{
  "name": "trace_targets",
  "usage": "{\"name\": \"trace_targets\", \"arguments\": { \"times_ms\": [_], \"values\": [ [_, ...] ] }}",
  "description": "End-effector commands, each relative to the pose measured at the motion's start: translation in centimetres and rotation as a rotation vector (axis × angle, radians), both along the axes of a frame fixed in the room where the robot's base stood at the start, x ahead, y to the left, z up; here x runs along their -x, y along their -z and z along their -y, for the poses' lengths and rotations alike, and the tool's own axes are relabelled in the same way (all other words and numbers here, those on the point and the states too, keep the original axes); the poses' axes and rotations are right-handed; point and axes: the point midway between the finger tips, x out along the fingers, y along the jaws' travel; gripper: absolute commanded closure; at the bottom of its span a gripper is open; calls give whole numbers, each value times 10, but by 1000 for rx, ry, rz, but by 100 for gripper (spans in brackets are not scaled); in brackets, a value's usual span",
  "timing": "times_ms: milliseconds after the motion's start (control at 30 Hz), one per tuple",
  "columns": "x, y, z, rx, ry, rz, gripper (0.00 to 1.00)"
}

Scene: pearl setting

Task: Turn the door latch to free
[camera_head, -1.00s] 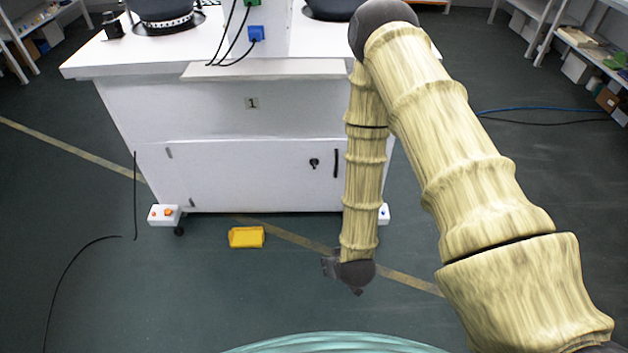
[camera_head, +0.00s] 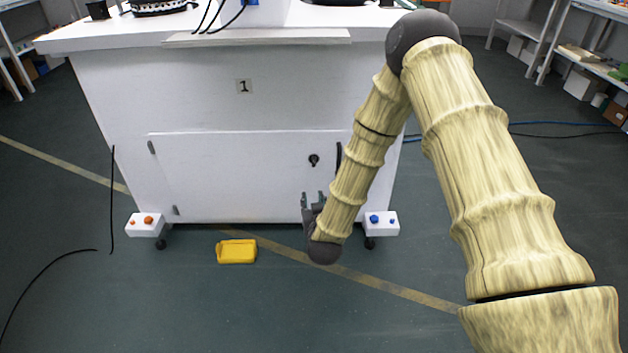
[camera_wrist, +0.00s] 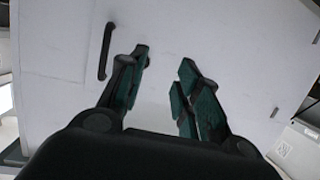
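The door (camera_head: 235,175) is a white panel on the front of a white cabinet. A small black latch (camera_head: 314,160) sits near its right edge, with a dark vertical handle (camera_head: 339,157) to the right of it. My gripper (camera_head: 313,195) is below the latch in the head view, in front of the door's lower right. In the wrist view my gripper (camera_wrist: 162,75) is open, with its green-padded fingers apart and nothing between them. The handle (camera_wrist: 106,50) shows left of the fingers there. I cannot make out the latch in the wrist view.
A yellow box (camera_head: 237,251) lies on the floor in front of the cabinet. White button boxes stand at the cabinet's lower left (camera_head: 146,224) and lower right (camera_head: 371,222). A worktop (camera_head: 110,37) overhangs the door. The floor in front is mostly clear.

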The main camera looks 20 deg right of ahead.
Motion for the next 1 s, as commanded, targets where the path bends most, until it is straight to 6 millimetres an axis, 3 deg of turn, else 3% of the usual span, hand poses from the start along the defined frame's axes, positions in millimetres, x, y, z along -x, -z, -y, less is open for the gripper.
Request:
{"name": "trace_targets", "arguments": {
  "times_ms": [33,200,400,667,1000],
  "values": [
    [-10,10,2,6,14,38,67],
    [-36,3,12,27,60,147,67],
    [-53,-7,19,44,99,229,67],
    [-65,-13,24,50,113,255,67],
    [-112,-11,37,49,114,257,67]
  ]
}}
